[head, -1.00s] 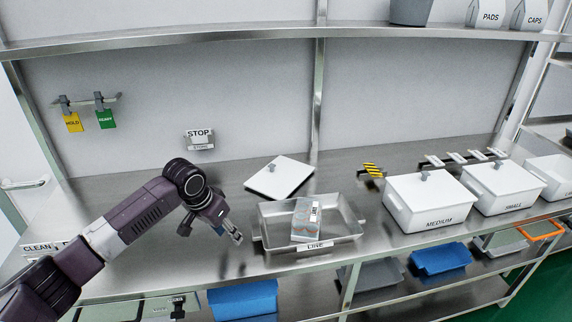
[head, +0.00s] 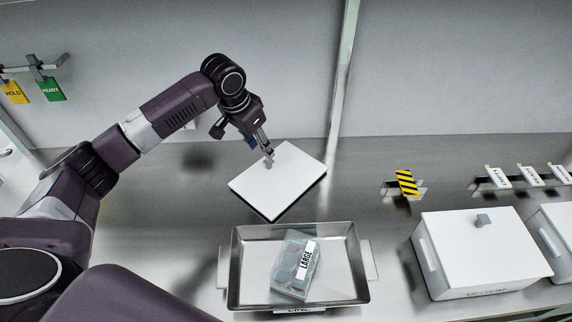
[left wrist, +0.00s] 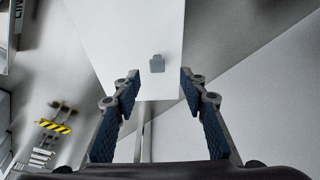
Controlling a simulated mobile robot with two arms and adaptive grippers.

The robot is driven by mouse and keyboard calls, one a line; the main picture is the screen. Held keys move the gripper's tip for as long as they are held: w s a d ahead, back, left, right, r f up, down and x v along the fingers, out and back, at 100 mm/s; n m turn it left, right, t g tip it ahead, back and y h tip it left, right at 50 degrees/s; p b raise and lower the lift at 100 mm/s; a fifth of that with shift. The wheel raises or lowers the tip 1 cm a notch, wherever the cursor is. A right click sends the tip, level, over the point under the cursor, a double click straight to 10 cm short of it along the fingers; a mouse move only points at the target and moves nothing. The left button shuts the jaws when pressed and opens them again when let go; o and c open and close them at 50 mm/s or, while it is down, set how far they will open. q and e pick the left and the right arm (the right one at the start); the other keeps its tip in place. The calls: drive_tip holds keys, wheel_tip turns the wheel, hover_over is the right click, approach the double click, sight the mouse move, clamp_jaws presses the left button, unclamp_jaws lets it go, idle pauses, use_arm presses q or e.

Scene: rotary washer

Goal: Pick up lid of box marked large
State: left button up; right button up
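A flat white lid (head: 287,188) with a small grey knob (head: 268,162) lies on the steel counter. In the left wrist view the lid (left wrist: 125,35) and its knob (left wrist: 157,63) show ahead, with the knob lined up between my finger tips. My left gripper (head: 267,150) is just above the knob; its fingers (left wrist: 159,80) are apart and empty. I cannot tell the exact gap to the knob. A clear pack marked LARGE (head: 292,265) lies in a metal tray (head: 347,292) in front of the lid. My right gripper is not in view.
A lidded white box (head: 475,260) stands at the right, with another partly visible beside it. A yellow-black striped tag (head: 406,183) and several label holders stand behind them. A wall with a metal upright is behind.

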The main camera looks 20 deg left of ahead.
sight(267, 162)
use_arm(q)
drive_tip(key=p+x, duration=0.1)
drive_tip(key=x, duration=0.1)
drive_tip(key=shift+s+d+f, duration=0.1)
drive_tip(key=shift+d+f, duration=0.05)
drive_tip(key=shift+f, duration=0.15)
drive_tip(key=p+x, duration=0.1)
drive_tip(key=x, duration=0.2)
drive_tip(key=shift+d+f, duration=0.15)
drive_tip(key=shift+f, duration=0.2)
drive_tip(key=shift+w+f, duration=0.25)
drive_tip(key=shift+f, duration=0.3)
clamp_jaws()
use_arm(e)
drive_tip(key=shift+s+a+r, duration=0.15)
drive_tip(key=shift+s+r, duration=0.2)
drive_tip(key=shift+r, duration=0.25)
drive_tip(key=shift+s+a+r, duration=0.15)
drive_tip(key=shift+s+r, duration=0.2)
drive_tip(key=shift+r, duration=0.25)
